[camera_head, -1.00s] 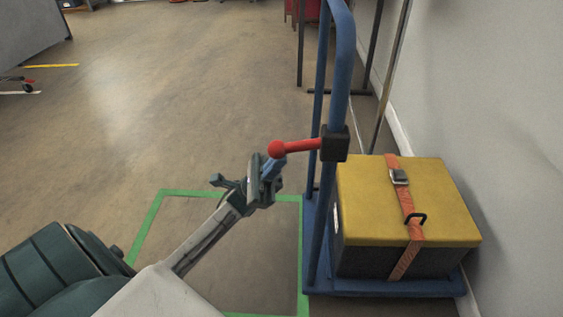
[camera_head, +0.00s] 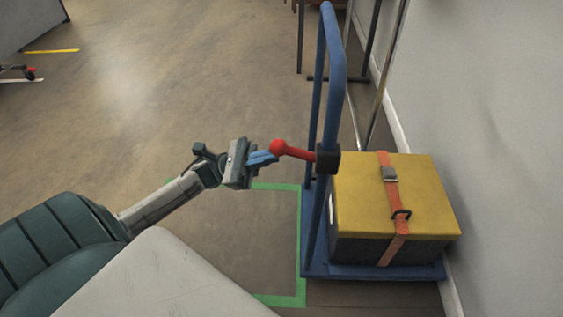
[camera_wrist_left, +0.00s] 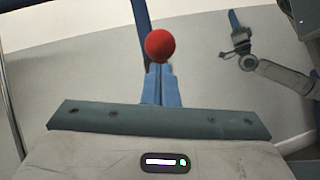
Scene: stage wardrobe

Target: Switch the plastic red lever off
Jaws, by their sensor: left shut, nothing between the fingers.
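The red lever (camera_head: 298,152) has a round ball knob and sticks out to the left from a black block (camera_head: 327,159) on the blue cart handle's upright. Its knob end sits a little higher than its block end in the head view. My left gripper (camera_head: 272,157) is shut and empty, its blue fingertips close below the knob. In the left wrist view the red knob (camera_wrist_left: 160,44) shows just beyond the shut fingers (camera_wrist_left: 161,80); I cannot tell whether they touch. My right gripper (camera_wrist_left: 235,20) shows small in the left wrist view, its jaws unclear.
The blue cart (camera_head: 385,272) carries a yellow-topped box (camera_head: 355,190) with an orange strap (camera_head: 391,189). A grey wall (camera_head: 500,130) runs along the right. Green tape (camera_head: 299,230) marks the floor before the cart.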

